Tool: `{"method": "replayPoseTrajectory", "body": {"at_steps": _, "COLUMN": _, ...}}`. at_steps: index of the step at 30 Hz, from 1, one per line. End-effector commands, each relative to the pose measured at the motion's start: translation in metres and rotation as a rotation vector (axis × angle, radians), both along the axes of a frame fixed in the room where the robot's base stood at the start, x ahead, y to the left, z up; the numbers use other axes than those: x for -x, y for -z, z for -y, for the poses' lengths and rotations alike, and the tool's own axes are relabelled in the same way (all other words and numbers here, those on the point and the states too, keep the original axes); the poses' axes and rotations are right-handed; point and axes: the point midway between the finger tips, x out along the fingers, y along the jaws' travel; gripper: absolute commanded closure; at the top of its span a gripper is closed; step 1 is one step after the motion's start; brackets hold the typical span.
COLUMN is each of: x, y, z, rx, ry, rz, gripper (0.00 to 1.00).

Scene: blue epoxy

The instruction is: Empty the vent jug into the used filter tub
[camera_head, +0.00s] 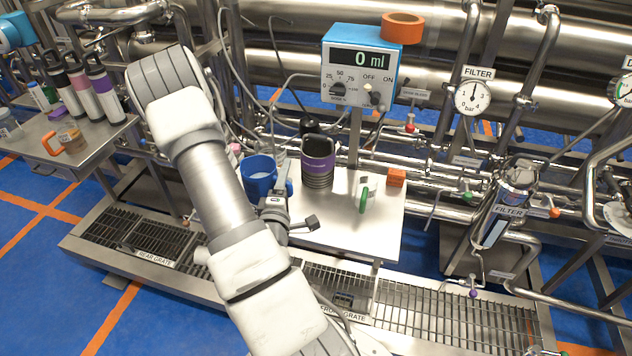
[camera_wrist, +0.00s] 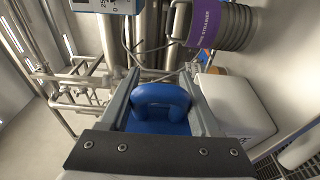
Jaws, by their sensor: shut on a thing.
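A blue jug (camera_head: 258,178) is at the left end of the steel work table, open top up and roughly upright; it looks like the vent jug. I cannot tell whether its base touches the table. My gripper (camera_head: 278,202) is shut on its handle. In the wrist view the blue handle (camera_wrist: 162,92) lies between the two fingers of my gripper (camera_wrist: 164,80). My arm hides part of the area left of the jug. No tub marked used filter can be made out; a pale box (camera_wrist: 235,105) with unreadable lettering shows in the wrist view.
A dark strainer with a purple band (camera_head: 318,162) stands close right of the jug. The table (camera_head: 335,222) also has a green-handled item (camera_head: 363,200) and an orange block (camera_head: 397,178). A meter box reading 0 ml (camera_head: 356,68) rises behind. Floor grates (camera_head: 430,315) run in front.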

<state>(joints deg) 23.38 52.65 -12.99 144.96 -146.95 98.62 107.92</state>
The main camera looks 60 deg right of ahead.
Motion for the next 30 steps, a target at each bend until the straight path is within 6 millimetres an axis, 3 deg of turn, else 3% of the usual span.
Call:
{"method": "replayPoseTrajectory", "body": {"at_steps": 6, "x": 0.04, "y": 0.004, "z": 0.027, "rx": 0.001, "ry": 0.08, "rz": 0.002, "gripper": 1.0}}
{"method": "replayPoseTrajectory", "body": {"at_steps": 12, "x": 0.057, "y": 0.004, "z": 0.036, "rx": 0.002, "ry": 0.109, "rz": 0.001, "gripper": 1.0}}
{"method": "replayPoseTrajectory", "body": {"at_steps": 20, "x": 0.056, "y": -0.013, "z": 0.038, "rx": 0.002, "ry": 0.112, "rz": -0.093, "gripper": 1.0}}
{"method": "replayPoseTrajectory", "body": {"at_steps": 30, "x": 0.037, "y": -0.043, "z": 0.038, "rx": -0.001, "ry": 0.108, "rz": -0.43, "gripper": 1.0}}
